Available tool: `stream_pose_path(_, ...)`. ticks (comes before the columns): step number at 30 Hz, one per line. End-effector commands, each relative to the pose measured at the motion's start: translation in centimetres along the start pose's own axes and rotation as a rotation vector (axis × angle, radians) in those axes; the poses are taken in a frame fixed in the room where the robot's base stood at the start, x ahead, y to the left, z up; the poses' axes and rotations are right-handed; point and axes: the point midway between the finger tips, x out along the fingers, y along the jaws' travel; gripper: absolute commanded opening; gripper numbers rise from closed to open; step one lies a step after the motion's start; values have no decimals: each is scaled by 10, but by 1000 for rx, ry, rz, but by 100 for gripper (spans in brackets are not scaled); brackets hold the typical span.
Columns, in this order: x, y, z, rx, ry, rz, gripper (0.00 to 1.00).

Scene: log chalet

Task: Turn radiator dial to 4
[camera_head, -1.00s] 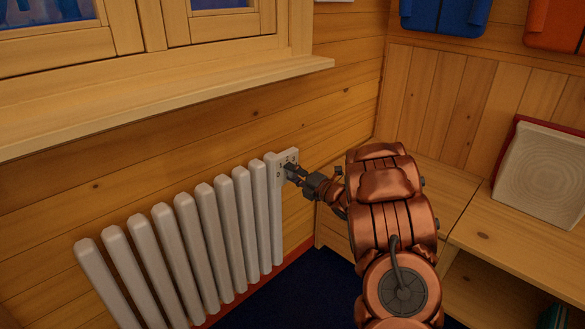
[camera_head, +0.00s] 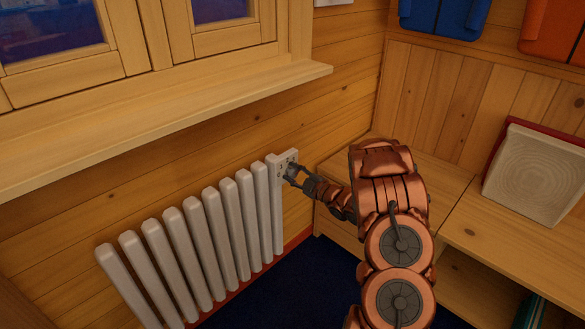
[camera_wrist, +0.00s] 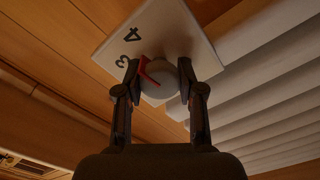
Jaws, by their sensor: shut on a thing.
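The white radiator (camera_head: 190,245) is on the log wall, with a pale dial plate (camera_head: 283,158) at its top right end. In the wrist view the plate (camera_wrist: 165,30) shows the numbers 4 and 3 at its left. The round grey dial (camera_wrist: 165,78) carries a red pointer (camera_wrist: 146,72), which lies near the 3 and 4 side; its exact setting is unclear. My gripper (camera_wrist: 160,80) is shut on the dial, one finger on each side. In the head view my gripper (camera_head: 292,174) reaches the plate from the right. Other numbers are hidden or out of view.
A wooden window sill (camera_head: 160,105) juts out above the radiator. A wooden bench (camera_head: 440,200) runs along the right, with a pale box-like object (camera_head: 535,175) on it. The dark blue floor (camera_head: 280,290) is clear below the dial.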

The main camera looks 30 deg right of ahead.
Motion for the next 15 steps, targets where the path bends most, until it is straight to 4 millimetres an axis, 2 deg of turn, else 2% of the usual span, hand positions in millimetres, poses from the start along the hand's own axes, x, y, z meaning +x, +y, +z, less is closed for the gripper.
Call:
stream_pose_path(6,0,4,-1,99,0,3,3)
stream_pose_path(15,0,3,0,151,1,4,3)
